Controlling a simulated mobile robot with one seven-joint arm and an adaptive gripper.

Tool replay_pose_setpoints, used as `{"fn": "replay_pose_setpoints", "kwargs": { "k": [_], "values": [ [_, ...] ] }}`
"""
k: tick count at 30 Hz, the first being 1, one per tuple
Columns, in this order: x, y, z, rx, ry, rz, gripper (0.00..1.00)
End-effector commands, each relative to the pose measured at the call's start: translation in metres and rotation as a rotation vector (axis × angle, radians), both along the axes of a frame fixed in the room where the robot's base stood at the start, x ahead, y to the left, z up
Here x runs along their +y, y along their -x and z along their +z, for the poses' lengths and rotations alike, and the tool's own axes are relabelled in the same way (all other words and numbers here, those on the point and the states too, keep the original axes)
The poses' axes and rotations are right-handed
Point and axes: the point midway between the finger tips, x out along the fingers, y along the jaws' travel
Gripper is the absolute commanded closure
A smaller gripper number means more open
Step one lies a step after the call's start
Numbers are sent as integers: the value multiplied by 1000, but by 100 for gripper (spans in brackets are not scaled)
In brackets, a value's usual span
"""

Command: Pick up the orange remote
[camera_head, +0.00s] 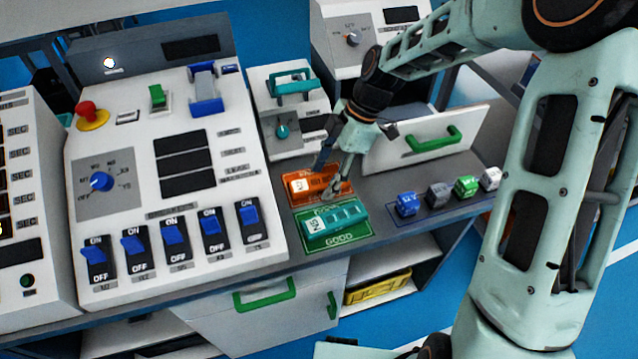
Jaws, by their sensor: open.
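The orange remote (312,185) lies on an orange marked pad (297,201) on the grey bench, right of the large switch panel. My gripper (329,180) reaches down over it from the upper right, fingers apart, one on the far side and one near its right part. The fingers partly cover the remote. Whether they touch it I cannot tell. A teal-green remote (335,226) lies just in front, on a green pad marked GOOD (338,240).
Several small cubes, among them a blue one (407,204) and a green one (466,186), stand in a row to the right. A white panel with a green handle (432,139) stands behind. The switch panel (160,190) is close on the left.

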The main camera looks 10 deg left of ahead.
Motion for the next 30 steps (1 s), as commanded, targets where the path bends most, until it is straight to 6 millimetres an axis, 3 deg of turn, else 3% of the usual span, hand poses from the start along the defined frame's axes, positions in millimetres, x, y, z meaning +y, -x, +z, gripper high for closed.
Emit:
{"fn": "replay_pose_setpoints", "kwargs": {
  "k": [5,18,30],
  "values": [
    [0,0,0,0,0,0,48],
    [0,0,1,0,0,0,93],
    [0,-1,11,-1,0,0,93]
  ]
}}
